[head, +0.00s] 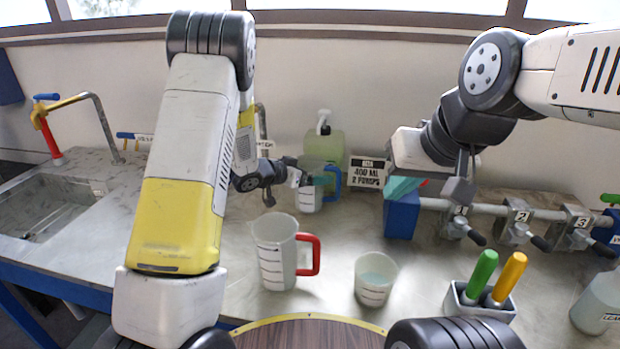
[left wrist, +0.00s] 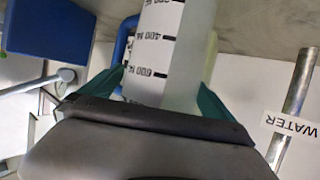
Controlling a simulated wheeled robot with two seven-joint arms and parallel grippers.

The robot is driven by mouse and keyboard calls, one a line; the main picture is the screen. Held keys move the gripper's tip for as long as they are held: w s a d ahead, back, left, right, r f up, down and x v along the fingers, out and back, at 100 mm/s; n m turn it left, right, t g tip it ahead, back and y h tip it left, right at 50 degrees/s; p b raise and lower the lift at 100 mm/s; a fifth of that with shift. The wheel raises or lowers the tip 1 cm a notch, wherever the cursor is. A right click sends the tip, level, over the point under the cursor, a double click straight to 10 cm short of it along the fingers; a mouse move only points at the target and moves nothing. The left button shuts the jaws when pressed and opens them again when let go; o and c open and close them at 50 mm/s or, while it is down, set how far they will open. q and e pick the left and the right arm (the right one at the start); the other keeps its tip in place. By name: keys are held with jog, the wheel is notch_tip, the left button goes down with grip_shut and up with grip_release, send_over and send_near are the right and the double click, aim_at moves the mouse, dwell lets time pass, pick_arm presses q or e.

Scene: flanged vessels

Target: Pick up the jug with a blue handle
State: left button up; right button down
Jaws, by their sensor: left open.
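The jug with a blue handle (head: 309,200) is a translucent, graduated jug standing on the counter toward the back. Its blue handle (head: 336,178) is on its right side in the head view. My left gripper (head: 322,179) is at the jug, its fingers partly hidden behind my own arm parts. In the left wrist view the jug (left wrist: 165,50) stands between the two teal fingers, which are spread on either side. Its blue handle (left wrist: 121,42) shows left of it. I cannot tell whether the fingers touch it.
A jug with a red handle (head: 275,255) and a small beaker (head: 375,280) stand in front. A green pump bottle (head: 324,148) is behind the blue-handled jug. The blue block (head: 401,218) and a pipe with numbered valves (head: 515,215) are at right. A sink (head: 50,210) is at left.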

pick_arm(q)
jog(key=shift+r, duration=0.1)
jog(key=c, duration=1.4)
